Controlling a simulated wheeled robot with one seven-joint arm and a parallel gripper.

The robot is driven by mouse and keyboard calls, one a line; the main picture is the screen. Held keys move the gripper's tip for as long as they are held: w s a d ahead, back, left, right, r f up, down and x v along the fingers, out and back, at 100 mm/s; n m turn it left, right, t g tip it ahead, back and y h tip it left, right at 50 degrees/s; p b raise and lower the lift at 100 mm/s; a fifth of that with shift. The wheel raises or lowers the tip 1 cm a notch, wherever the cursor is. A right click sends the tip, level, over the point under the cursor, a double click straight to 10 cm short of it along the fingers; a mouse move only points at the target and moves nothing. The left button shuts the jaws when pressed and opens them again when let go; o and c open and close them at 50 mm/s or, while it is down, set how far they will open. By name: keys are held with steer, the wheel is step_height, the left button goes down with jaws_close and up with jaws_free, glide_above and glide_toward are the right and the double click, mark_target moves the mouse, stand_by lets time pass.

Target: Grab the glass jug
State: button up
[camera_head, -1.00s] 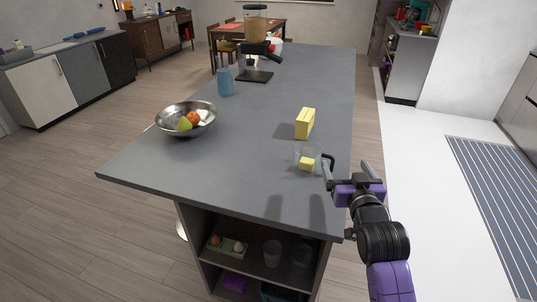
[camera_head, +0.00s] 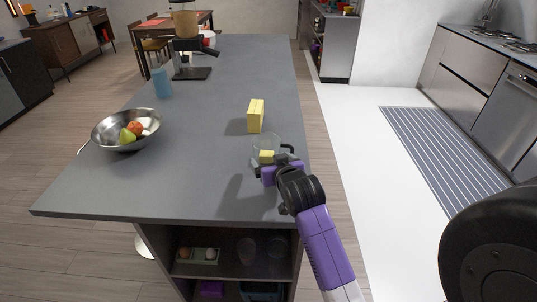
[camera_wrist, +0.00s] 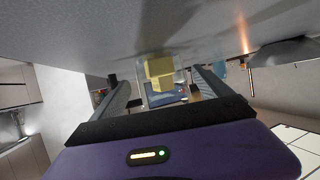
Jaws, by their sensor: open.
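The glass jug (camera_head: 258,144) is clear and stands upright near the right edge of the grey island. Its dark handle is on the right, and a small yellow piece (camera_head: 266,156) shows in or through its lower part. My gripper (camera_head: 275,164) is open and empty at the jug's near side, partly covering its base. In the wrist view, which looks upside down, the open jaws (camera_wrist: 158,82) have the yellow piece (camera_wrist: 159,72) and the faint jug outline ahead between them. Whether the fingers touch the glass cannot be told.
A yellow box (camera_head: 256,115) stands just behind the jug on the island (camera_head: 200,180). A metal fruit bowl (camera_head: 112,138), blue cup (camera_head: 162,82) and coffee machine (camera_head: 190,45) are farther left. The counter between bowl and jug is clear.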

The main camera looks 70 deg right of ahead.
steer(key=x, duration=0.5)
steer(key=shift+w+d+r+p, duration=0.2)
steer(key=shift+r+p, duration=0.1)
steer(key=shift+p, duration=0.1)
steer(key=shift+s, duration=0.1)
steer(key=c, duration=1.4)
steer(key=shift+r, duration=0.1)
steer(key=shift+c, duration=0.7)
